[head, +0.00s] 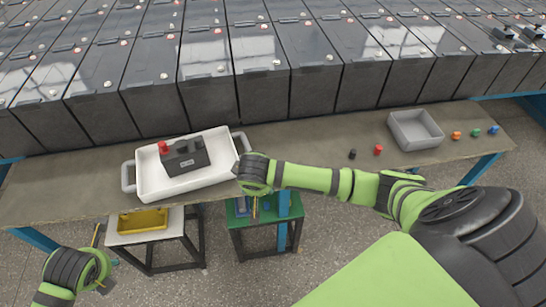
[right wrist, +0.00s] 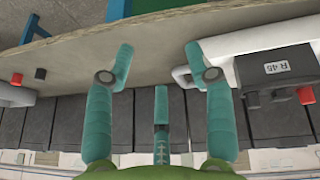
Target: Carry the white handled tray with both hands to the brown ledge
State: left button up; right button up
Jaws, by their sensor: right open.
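The white handled tray (head: 160,189) rests on the brown ledge (head: 315,150), with a grey handle at each end. A dark box with a red knob (head: 186,156) stands inside it. My right gripper (head: 240,168) is at the tray's right handle (head: 243,141). In the right wrist view my right gripper (right wrist: 158,65) is open with nothing between its fingers; one finger overlaps the tray's handle (right wrist: 181,76), and I cannot tell whether they touch. My left gripper (head: 104,275) is low at the lower left, away from the tray; its finger opening is unclear.
A grey bin (head: 416,145) and several small coloured pieces are on the ledge's right part. Dark battery cabinets (head: 205,85) line the back. A white stool with a yellow tray (head: 142,220) and a green stool (head: 262,221) stand in front, below. The ledge's middle is clear.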

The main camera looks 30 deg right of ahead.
pick_arm(q)
jog(key=shift+w+f, duration=0.1)
jog(key=shift+w, duration=0.1)
pick_arm(e)
jog(key=v, duration=1.1)
jog(key=shift+w+r, duration=0.3)
jog(key=shift+r, duration=0.05)
pick_arm(q)
jog(key=s+a+p, duration=0.3)
jog(key=s+a, duration=0.1)
jog(key=shift+a, duration=0.3)
pick_arm(e)
notch_tip(320, 180, up, 3)
jog(key=shift+r, duration=0.15)
pick_arm(q)
notch_tip(320, 180, up, 4)
jog(key=p, duration=0.4)
pick_arm(e)
jog(key=s+d, duration=0.2)
jog(key=s, duration=0.3)
jog(key=shift+s, duration=0.4)
